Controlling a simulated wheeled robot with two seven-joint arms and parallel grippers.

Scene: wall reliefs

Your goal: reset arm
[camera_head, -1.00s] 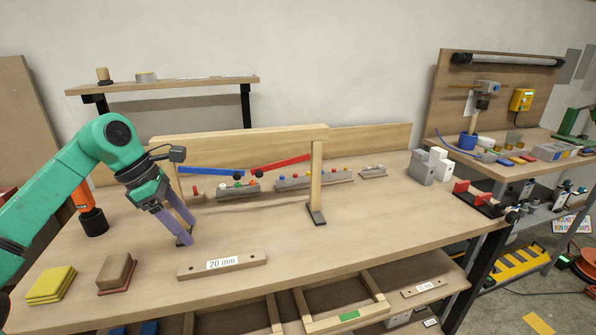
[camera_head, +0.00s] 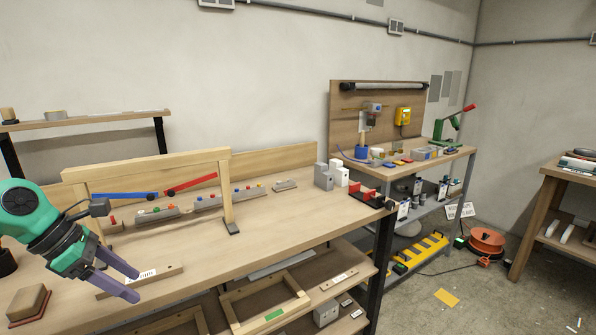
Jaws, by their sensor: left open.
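My left gripper (camera_head: 136,285) is at the lower left of the head view, on the end of my green arm. Its two purple fingers are apart, with nothing between them. It is over the front part of the wooden workbench (camera_head: 262,242), and its fingers partly cover the labelled wooden strip (camera_head: 165,272) behind them. My right gripper is not in the view.
A wooden frame (camera_head: 226,190) stands on the bench, with blue (camera_head: 125,195) and red (camera_head: 190,184) bars at its opening. A second bench (camera_head: 455,158) and an orange reel (camera_head: 487,241) lie beyond. Floor shows at right.

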